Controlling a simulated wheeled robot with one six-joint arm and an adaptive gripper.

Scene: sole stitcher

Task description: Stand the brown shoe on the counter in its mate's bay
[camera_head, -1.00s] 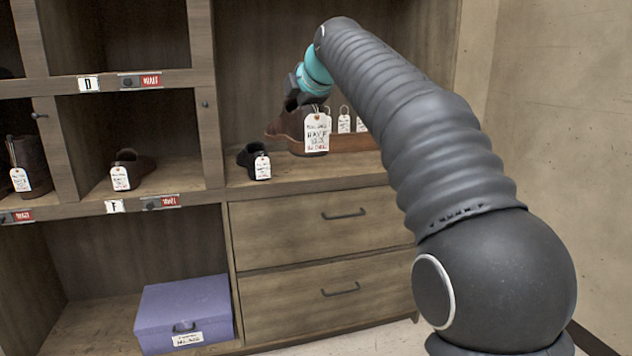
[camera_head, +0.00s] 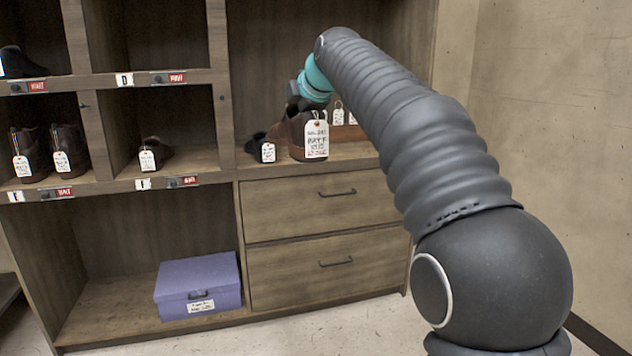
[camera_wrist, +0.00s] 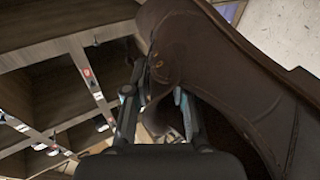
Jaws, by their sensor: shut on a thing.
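The brown shoe (camera_head: 298,135) hangs in my gripper (camera_head: 300,98) in front of the counter (camera_head: 350,157), with a white tag (camera_head: 316,140) on it. In the wrist view, my gripper (camera_wrist: 160,95) is shut on the upper edge of the brown shoe (camera_wrist: 215,60), which fills the right side. A lone low brown shoe (camera_head: 160,152) with a tag stands in the bay marked F (camera_head: 185,120). The bay to its left holds two brown boots (camera_head: 68,145). Which one is the mate I cannot read from the tags.
A small black shoe (camera_head: 255,146) with a tag sits on the counter just left of the held shoe. A wooden tray (camera_head: 348,131) with tags stands behind it. A purple box (camera_head: 198,285) lies in the lower bay. Upright dividers (camera_head: 93,135) separate the bays.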

